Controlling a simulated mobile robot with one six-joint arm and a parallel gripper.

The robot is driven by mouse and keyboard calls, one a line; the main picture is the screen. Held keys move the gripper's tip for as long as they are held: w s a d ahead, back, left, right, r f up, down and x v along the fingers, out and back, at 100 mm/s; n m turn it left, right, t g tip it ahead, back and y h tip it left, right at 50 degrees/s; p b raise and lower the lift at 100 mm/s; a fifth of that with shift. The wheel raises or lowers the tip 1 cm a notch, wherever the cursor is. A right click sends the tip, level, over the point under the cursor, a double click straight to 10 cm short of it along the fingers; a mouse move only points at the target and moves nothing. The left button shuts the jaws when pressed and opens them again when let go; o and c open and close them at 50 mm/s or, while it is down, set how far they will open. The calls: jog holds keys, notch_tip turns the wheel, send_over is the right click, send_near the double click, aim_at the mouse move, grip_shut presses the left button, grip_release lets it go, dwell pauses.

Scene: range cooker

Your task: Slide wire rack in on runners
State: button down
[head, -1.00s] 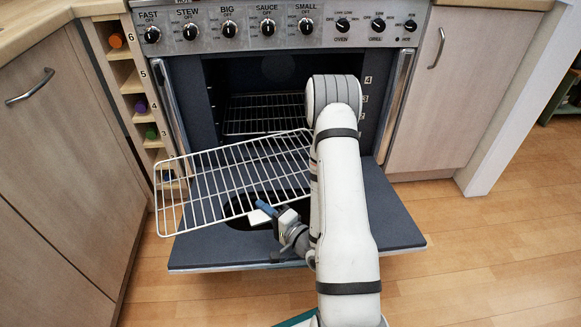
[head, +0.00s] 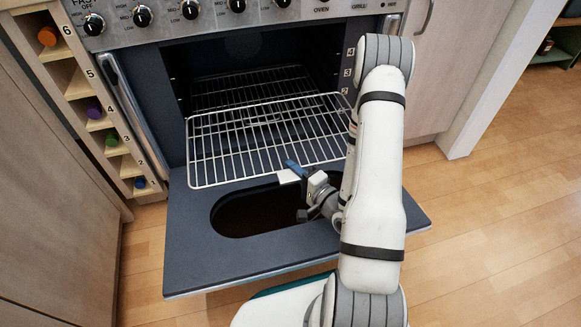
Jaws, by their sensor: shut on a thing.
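The white wire rack (head: 235,145) is in the head view, held above the lowered oven door (head: 190,250) at the mouth of the oven. My gripper (head: 291,172) is shut on the rack's near edge, right of its middle. The rack looks roughly level and nearly square to the opening; its far part is at or just inside the opening. The oven cavity (head: 185,90) is dark and another rack (head: 250,85) sits inside it. My arm hides the right end of the held rack and part of the right oven wall. I cannot tell whether the rack touches any runner.
The door lies open with a dark oval window (head: 240,212). A numbered wooden cubby column (head: 75,80) with coloured items stands to the left. Control knobs (head: 190,10) line the top. The wooden floor (head: 480,230) at right is clear.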

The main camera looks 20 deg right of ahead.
jog(key=shift+w+a, duration=0.1)
jog(key=shift+a, duration=0.1)
jog(key=shift+w, duration=0.75)
jog(key=p, duration=0.1)
send_near(274, 117)
jog(key=shift+w+a, duration=0.1)
jog(key=shift+a, duration=2.1)
jog(key=shift+w+b, duration=0.3)
jog(key=shift+w, duration=4.1)
jog(key=shift+w+d+f+b, duration=0.1)
jog(key=shift+w+f+b, duration=0.3)
jog(key=shift+w, duration=1.05)
jog(key=shift+w+a+f+b, duration=0.15)
jog(key=shift+w+b, duration=0.45)
jog(key=shift+w, duration=0.8)
jog(key=shift+w+d+f+b, duration=0.15)
jog(key=shift+w+f+b, duration=0.25)
jog(key=shift+w, duration=1.05)
jog(key=shift+r, duration=0.1)
